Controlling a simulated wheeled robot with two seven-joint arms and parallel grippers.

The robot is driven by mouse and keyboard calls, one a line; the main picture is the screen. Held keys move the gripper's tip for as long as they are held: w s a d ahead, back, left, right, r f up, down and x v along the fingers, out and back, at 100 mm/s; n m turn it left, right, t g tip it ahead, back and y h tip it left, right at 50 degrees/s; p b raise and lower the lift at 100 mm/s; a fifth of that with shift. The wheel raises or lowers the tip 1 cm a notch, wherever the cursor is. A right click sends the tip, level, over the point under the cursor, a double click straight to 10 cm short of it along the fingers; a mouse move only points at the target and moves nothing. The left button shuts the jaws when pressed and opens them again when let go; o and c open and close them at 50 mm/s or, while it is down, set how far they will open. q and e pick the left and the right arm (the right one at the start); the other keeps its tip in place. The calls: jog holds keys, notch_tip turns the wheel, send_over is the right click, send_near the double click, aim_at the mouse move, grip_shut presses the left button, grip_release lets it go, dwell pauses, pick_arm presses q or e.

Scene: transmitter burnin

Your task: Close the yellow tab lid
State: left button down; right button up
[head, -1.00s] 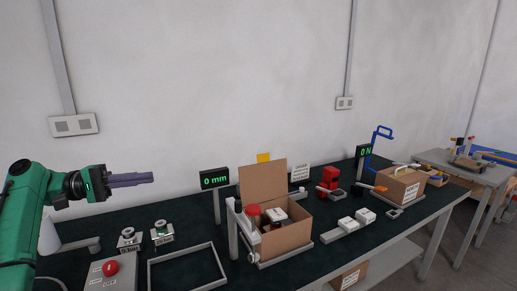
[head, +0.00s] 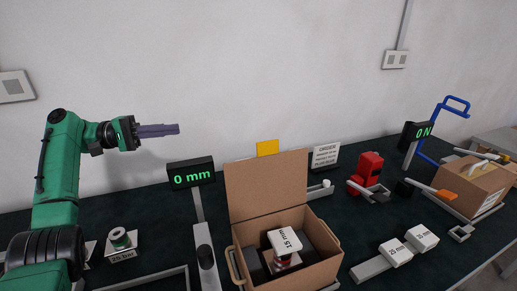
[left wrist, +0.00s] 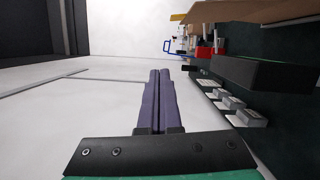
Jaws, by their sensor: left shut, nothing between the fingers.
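An open cardboard box (head: 246,262) stands on the dark bench in the head view. Its brown lid (head: 262,185) stands upright at the back edge, with a yellow tab (head: 267,147) at the top. The tab (left wrist: 178,17) and part of the lid (left wrist: 250,10) also show at the upper right in the left wrist view. My left gripper (head: 178,129) is shut and empty. It hangs in the air left of the lid, above the "0 mm" display, apart from the box. Its fingers (left wrist: 161,75) are together in the left wrist view. My right gripper is out of view.
The "0 mm" display (head: 190,173) stands on a post between my left gripper and the box. A block marked "15 mm" (head: 285,242) sits inside the box. A red device (head: 368,168) and white blocks (head: 422,237) are to the right. The air beside the wall is clear.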

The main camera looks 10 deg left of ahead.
pick_arm(q)
notch_tip(320, 180, down, 5)
jog(key=b, duration=0.4)
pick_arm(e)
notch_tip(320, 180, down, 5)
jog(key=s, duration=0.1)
pick_arm(q)
jog(key=s+p+x, duration=0.2)
jog(key=p+x, duration=0.1)
jog(key=x, duration=0.7)
jog(key=s+d+r+p+x, duration=0.1)
jog(key=p+x, duration=0.3)
jog(key=x, duration=0.7)
jog(key=shift+s, duration=0.45)
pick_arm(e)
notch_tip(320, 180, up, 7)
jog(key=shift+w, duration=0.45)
pick_arm(q)
jog(key=shift+d+r, duration=0.1)
jog(key=shift+d, duration=0.05)
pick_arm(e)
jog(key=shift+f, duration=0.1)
